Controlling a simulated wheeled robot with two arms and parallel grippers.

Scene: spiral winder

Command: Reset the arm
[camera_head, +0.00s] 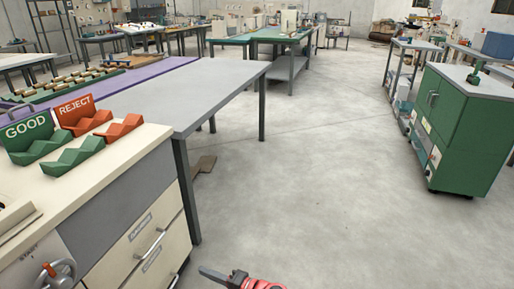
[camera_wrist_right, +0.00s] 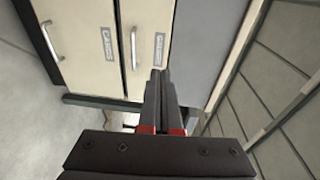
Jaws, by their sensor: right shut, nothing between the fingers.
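My right gripper (camera_head: 213,274) shows at the bottom of the head view, low over the floor and to the right of the drawer cabinet. In the right wrist view its two dark fingers (camera_wrist_right: 160,75) lie together with nothing between them. They point toward the cream drawer fronts (camera_wrist_right: 148,40), apart from the handles as far as I can tell. My left gripper is in neither view.
The cream cabinet (camera_head: 140,232) stands at left, with a green GOOD rack (camera_head: 30,140) and an orange REJECT rack (camera_head: 80,115) on top. A grey table (camera_head: 185,95) adjoins it. A green cabinet (camera_head: 460,130) stands at right. The concrete floor (camera_head: 310,170) between is clear.

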